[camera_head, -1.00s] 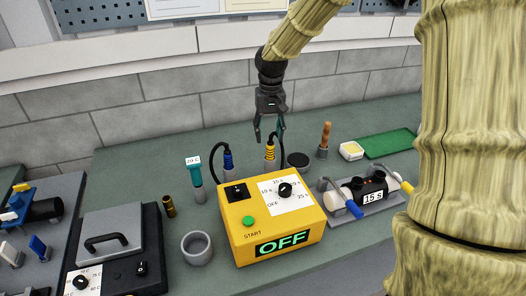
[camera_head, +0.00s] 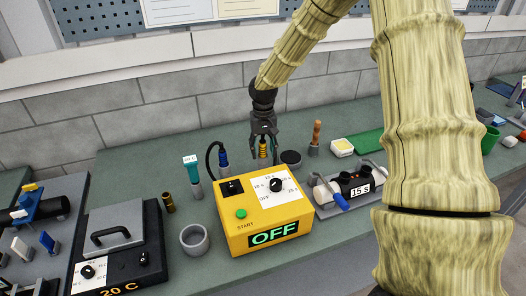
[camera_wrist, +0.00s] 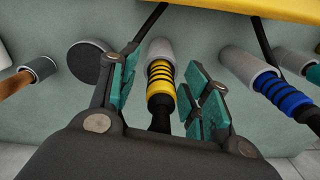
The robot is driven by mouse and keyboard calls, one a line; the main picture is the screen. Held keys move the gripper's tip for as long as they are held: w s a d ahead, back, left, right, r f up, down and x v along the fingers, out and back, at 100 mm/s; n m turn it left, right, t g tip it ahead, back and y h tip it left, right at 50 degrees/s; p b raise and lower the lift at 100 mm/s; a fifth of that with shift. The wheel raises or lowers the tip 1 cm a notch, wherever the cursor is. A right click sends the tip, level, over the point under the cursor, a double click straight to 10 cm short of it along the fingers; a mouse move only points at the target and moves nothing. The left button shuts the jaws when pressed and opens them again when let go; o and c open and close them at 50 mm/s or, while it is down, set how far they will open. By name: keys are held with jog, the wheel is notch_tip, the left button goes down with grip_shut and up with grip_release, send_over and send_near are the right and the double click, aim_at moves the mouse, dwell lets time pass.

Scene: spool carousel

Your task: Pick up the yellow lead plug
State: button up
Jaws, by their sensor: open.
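The yellow lead plug (camera_wrist: 161,80), banded with dark rings, stands in a grey holder (camera_wrist: 160,49) behind the yellow box. In the head view the plug (camera_head: 263,150) is partly hidden by my gripper (camera_head: 264,137). In the wrist view my gripper (camera_wrist: 163,88) is open, with its teal-padded fingers on either side of the plug. The fingers look apart from the plug, with a gap on each side. A dark cable runs from the plug's near end.
A blue-ringed plug (camera_wrist: 283,92) stands in another holder beside it. The yellow timer box (camera_head: 264,213), reading OFF, stands in front.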

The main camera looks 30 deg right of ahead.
jog(key=shift+w+f, duration=0.3)
jog(key=shift+w, duration=0.1)
jog(key=shift+s+r, duration=0.3)
jog(key=shift+s, duration=0.1)
jog(key=c, duration=0.9)
jog(key=shift+w, duration=0.1)
grip_shut()
jog(key=shift+r, duration=0.1)
